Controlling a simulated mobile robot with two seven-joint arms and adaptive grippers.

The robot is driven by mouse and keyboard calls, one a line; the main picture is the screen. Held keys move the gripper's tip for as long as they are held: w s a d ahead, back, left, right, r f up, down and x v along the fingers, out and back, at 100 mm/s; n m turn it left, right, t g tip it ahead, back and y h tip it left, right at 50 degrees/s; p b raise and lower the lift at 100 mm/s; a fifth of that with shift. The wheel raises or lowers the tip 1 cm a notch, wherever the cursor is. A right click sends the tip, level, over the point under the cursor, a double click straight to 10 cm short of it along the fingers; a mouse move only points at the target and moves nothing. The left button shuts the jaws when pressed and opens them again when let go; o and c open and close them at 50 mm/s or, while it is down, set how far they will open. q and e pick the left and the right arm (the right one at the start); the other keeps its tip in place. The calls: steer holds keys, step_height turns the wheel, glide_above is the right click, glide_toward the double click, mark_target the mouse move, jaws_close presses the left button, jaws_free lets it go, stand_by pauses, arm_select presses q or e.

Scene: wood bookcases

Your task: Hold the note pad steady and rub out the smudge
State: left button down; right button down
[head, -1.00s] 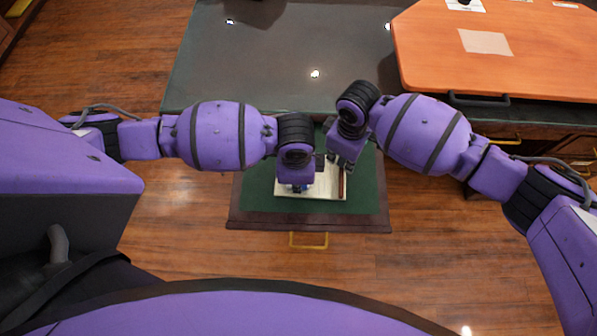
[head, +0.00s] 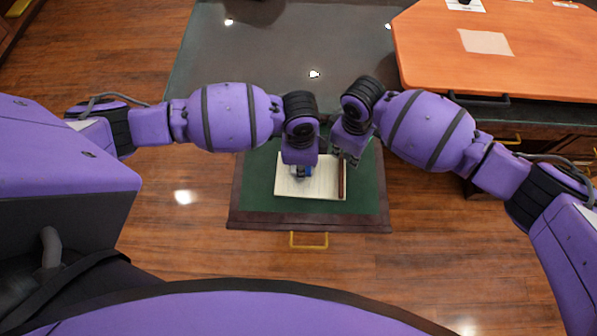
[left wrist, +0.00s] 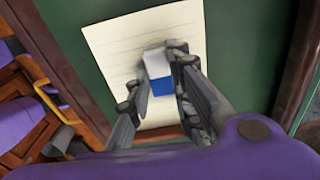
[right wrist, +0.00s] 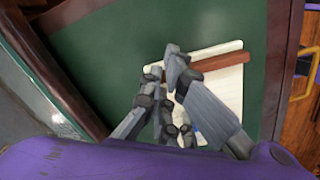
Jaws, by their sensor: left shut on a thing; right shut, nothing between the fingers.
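The note pad (head: 322,188), lined cream paper with a brown strip along its right edge, lies on a green surface. It also shows in the left wrist view (left wrist: 115,42). My left gripper (head: 301,172) is shut on a white and blue eraser (left wrist: 158,66), held over or on the paper; contact cannot be told. A faint grey patch (left wrist: 139,67) beside the eraser may be smudge or shadow. My right gripper (right wrist: 172,68) is shut and empty at the pad's brown strip (right wrist: 218,61); whether it presses on it is unclear.
The green surface (head: 365,192) is a pulled-out drawer or leaf with a dark wood rim and a brass handle (head: 309,240). A dark counter (head: 250,70) lies beyond it. An orange-topped board (head: 450,55) is at the upper right. Green lining around the pad is clear.

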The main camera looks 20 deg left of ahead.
mark_target(303, 184)
arm_select(q)
steer(key=w, duration=0.1)
steer(key=w+a, duration=0.1)
steer(key=w, duration=0.1)
steer(key=shift+w+a+r+n, duration=0.15)
steer(key=shift+a+r+n, duration=0.15)
steer(key=shift+a+r, duration=0.05)
steer(key=shift+s+d, duration=0.3)
steer(key=shift+s, duration=0.1)
steer(key=s, duration=0.1)
steer(key=s+d, duration=0.1)
steer(key=shift+s+d, duration=0.1)
steer(key=shift+s, duration=0.2)
steer(key=shift+s+d+f, duration=0.1)
steer(key=shift+s+d, duration=0.2)
steer(key=shift+s, duration=0.55)
steer(key=shift+s+d+f, duration=0.1)
steer(key=shift+s+d, duration=0.15)
steer(key=shift+s, duration=0.55)
steer(key=shift+s+d+r, duration=0.15)
steer(key=shift+s, duration=0.75)
steer(key=shift+w+r, duration=0.1)
steer(key=shift+r, duration=2.65)
